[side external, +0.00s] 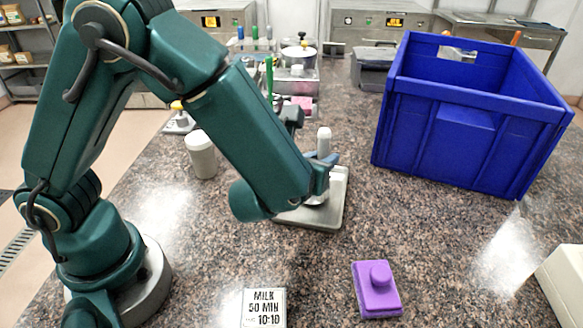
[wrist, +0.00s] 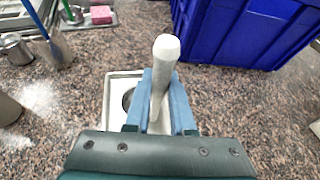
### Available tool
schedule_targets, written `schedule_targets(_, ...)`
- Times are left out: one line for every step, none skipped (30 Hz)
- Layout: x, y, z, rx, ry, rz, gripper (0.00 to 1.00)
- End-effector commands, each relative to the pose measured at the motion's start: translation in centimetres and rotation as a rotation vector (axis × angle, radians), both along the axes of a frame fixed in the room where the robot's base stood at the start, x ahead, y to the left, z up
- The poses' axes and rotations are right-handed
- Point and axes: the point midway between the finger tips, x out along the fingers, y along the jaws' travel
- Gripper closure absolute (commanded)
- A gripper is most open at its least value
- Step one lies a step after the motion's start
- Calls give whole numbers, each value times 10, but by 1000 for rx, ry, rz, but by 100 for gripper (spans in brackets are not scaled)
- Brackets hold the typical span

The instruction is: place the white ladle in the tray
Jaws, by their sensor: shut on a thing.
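The white ladle is held with its pale handle (side external: 324,142) pointing up; the handle also shows in the wrist view (wrist: 165,62). My gripper (side external: 322,178) has its blue fingers shut on the ladle, and they flank the handle in the wrist view (wrist: 161,100). A shallow pale metal tray (side external: 326,218) lies on the counter directly below my gripper; its corner shows in the wrist view (wrist: 113,82). A dark round shape shows beside the fingers over the tray. The ladle's lower end is mostly hidden, so I cannot tell whether it touches the tray.
A large blue crate (side external: 436,130) stands at the right. A white-lidded jar (side external: 201,155) is to the left. A purple block with a knob (side external: 377,288) and a milk label card (side external: 264,308) lie in front. Kitchen items crowd the back. Counter right of the tray is clear.

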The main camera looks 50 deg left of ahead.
Motion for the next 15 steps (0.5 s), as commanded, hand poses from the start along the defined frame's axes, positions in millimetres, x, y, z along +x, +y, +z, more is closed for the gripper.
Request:
schedule_targets(0,0,1,0,-1,0,100)
schedule_targets(0,0,0,0,-1,0,100)
schedule_targets(0,0,0,0,-1,0,100)
schedule_targets(0,0,-1,1,-1,0,100)
schedule_targets(0,0,-2,1,1,1,100)
schedule_targets(0,0,-2,0,1,1,63)
schedule_targets(0,0,-2,0,1,0,51)
schedule_targets(0,0,-2,0,1,0,48)
schedule_targets(0,0,-2,0,1,0,48)
schedule_targets(0,0,-2,0,0,0,48)
schedule_targets(0,0,-2,0,1,0,48)
schedule_targets(0,0,-2,0,1,0,48)
schedule_targets(0,0,-2,0,0,0,48)
schedule_targets(0,0,-2,0,0,0,48)
schedule_targets(0,0,-2,0,0,0,48)
